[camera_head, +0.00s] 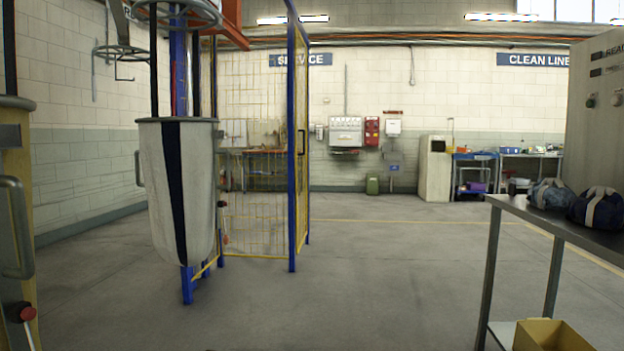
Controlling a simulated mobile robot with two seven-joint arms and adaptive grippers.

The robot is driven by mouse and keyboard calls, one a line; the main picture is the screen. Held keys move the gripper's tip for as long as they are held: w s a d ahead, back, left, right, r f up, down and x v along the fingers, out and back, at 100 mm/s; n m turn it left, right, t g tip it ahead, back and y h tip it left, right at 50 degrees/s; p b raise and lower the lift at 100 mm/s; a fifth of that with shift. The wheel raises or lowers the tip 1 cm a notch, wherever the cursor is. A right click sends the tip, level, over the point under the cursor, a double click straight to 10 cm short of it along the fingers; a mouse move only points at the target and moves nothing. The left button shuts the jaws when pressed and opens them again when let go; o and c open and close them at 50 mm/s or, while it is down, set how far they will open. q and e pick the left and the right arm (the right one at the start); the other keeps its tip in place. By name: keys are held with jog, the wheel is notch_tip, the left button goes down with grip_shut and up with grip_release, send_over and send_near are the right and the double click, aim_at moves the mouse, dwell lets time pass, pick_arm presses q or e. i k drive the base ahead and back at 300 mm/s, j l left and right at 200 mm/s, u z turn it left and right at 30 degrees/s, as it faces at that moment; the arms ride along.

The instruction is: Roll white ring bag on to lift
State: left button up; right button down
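A large white bag (153,195) with a dark vertical stripe hangs at the left. A grey ring goes around its top rim, and dark straps or rods rise from it past the upper edge of the picture. Its bottom hangs above the floor. A metal ring frame (178,12) is above it, partly cut off by the top edge. A blue post (187,282) of the structure stands behind the bag. I cannot tell which part is the lift. Neither of my grippers is in view.
A yellow mesh fence (255,150) with blue posts stands right of the bag. A metal table (572,225) with dark bundles (597,207) is at the right, above a yellow box (550,335). A yellow panel (17,200) with a handle edges the left. The middle floor is clear.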

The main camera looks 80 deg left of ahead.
aim_at(178, 155)
jog(key=u, duration=3.1)
jog(key=i+l, duration=0.2)
jog(key=i, duration=0.2)
